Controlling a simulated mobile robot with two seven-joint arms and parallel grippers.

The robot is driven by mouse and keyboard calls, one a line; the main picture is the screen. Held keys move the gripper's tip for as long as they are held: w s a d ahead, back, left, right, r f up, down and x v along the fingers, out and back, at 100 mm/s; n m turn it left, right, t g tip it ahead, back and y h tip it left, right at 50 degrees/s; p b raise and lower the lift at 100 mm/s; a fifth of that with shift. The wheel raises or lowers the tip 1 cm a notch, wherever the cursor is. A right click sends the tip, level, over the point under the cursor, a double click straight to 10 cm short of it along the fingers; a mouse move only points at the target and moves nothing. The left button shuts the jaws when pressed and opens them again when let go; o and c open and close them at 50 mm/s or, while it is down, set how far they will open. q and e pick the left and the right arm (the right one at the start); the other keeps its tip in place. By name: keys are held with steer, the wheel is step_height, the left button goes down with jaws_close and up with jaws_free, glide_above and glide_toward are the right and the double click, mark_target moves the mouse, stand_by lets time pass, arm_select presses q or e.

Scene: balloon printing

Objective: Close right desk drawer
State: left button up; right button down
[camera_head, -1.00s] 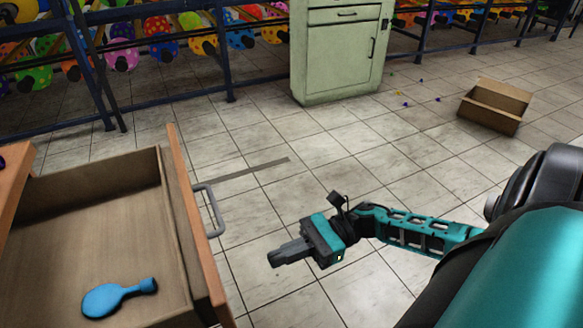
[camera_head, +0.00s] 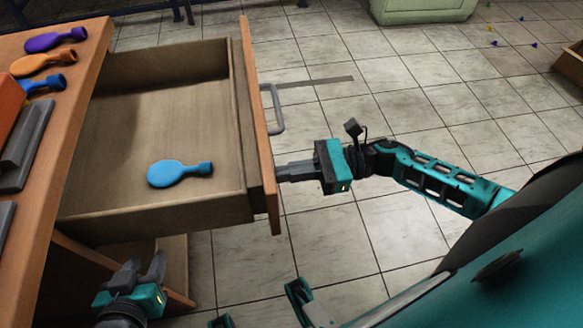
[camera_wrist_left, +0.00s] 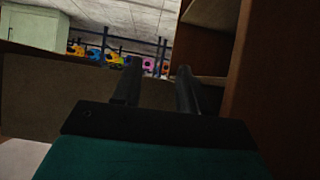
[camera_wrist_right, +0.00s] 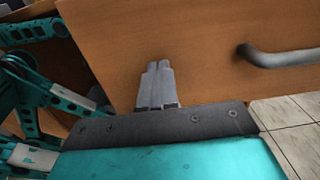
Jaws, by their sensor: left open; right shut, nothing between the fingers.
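The desk drawer (camera_head: 150,218) is pulled far out of the wooden desk (camera_head: 62,150), with a blue balloon (camera_head: 176,174) lying inside. Its orange-brown front panel (camera_head: 262,165) carries a grey bar handle (camera_head: 273,110).
Purple (camera_head: 55,39) and orange (camera_head: 42,63) balloons and a second blue balloon (camera_head: 42,84) lie on the desktop. A lower wooden door or panel (camera_head: 175,270) stands under the drawer. A green cabinet (camera_head: 425,10) stands at the back.

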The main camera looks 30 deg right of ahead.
steer(key=b, duration=0.7)
glide_above(136, 198)
steer(key=s+d, duration=0.2)
steer(key=s, duration=0.2)
steer(key=shift+w+a+f, duration=0.1)
steer(key=x, duration=0.3)
steer(key=shift+w+a+b, duration=0.15)
steer(key=shift+a+b, duration=0.2)
steer(key=shift+b, duration=0.05)
steer(key=shift+w+a, duration=0.15)
steer(key=shift+a, duration=0.5)
steer(key=shift+r, duration=0.3)
steer(key=shift+f+b, duration=0.1)
steer(key=shift+b, duration=0.2)
